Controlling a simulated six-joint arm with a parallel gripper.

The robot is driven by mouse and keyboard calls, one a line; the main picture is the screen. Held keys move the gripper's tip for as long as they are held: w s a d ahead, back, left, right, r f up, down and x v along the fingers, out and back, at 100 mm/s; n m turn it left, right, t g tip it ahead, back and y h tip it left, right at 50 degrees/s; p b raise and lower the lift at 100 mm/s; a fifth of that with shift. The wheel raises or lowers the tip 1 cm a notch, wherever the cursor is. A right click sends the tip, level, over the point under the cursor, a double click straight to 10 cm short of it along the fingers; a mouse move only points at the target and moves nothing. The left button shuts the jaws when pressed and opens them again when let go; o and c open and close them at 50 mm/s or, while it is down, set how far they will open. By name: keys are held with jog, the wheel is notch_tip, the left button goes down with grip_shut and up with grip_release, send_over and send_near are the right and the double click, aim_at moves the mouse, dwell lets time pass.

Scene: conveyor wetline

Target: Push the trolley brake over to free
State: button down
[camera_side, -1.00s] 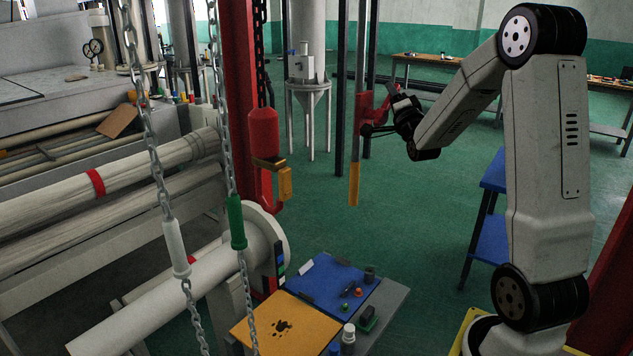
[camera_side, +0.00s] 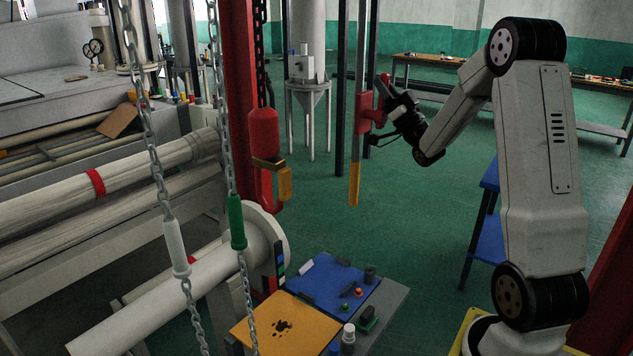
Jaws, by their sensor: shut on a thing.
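The trolley brake appears to be the red part (camera_side: 363,112) on the upright rail, with a red lever (camera_side: 381,86) standing up at its right side. My gripper (camera_side: 385,102) is at this lever from the right, its dark jaws shut on it. The fingertips are small and partly hidden, so the exact grip is hard to see. No free or locked marking can be read from here.
The rail ends in a yellow tip (camera_side: 354,185). A red hook block (camera_side: 264,135) hangs on a chain to the left. Below stands a table with a blue mat (camera_side: 325,278) and a yellow mat (camera_side: 270,328). Green floor around the rail is clear.

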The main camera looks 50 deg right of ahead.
jog(key=shift+a+n+y, duration=0.3)
jog(key=shift+n+y, duration=0.6)
jog(key=shift+n, duration=0.2)
jog(key=shift+c, duration=2.1)
grip_release()
jog(key=v, duration=0.7)
jog(key=shift+s+f, duration=0.3)
jog(key=shift+f, duration=0.1)
